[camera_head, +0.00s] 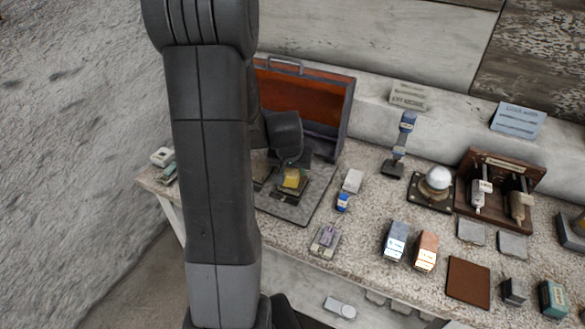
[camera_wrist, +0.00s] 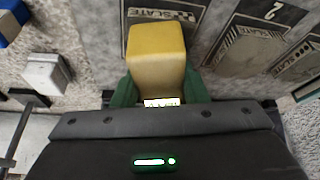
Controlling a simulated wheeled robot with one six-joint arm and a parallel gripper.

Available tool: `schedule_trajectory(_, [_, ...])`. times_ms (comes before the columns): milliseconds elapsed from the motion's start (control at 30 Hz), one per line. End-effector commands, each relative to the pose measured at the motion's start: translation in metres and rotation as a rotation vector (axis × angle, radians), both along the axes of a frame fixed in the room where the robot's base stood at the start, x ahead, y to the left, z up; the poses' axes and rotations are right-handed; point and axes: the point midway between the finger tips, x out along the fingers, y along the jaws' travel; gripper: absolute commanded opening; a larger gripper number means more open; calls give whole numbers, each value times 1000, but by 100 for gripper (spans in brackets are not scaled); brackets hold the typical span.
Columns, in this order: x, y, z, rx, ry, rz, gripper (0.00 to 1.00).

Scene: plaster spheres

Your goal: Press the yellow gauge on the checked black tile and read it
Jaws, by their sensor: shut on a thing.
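The yellow gauge (camera_wrist: 157,48) is a small block between the green fingers of my gripper (camera_wrist: 158,90) in the wrist view. My gripper is shut on it. A small pale readout strip shows at the gauge's near end, too small to read. In the head view the gauge (camera_head: 291,178) is over a dark tile on a grey board (camera_head: 290,212); my arm hides part of the gripper. A tile marked SLATE (camera_wrist: 165,14) lies just beyond the gauge in the wrist view. I cannot tell whether gauge and tile touch, or whether this tile is checked.
More slate tiles (camera_wrist: 250,45) lie to the right in the wrist view. An open case with an orange lining (camera_head: 300,98) stands behind the board. A white block (camera_head: 352,181) and a blue item (camera_head: 343,202) stand close on its right. Several tools and blocks fill the bench's right side.

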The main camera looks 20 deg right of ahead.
Motion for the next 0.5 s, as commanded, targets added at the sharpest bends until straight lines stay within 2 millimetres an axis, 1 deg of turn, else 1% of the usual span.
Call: schedule_trajectory(500, [0, 0, -7, -1, -1, 0, 22])
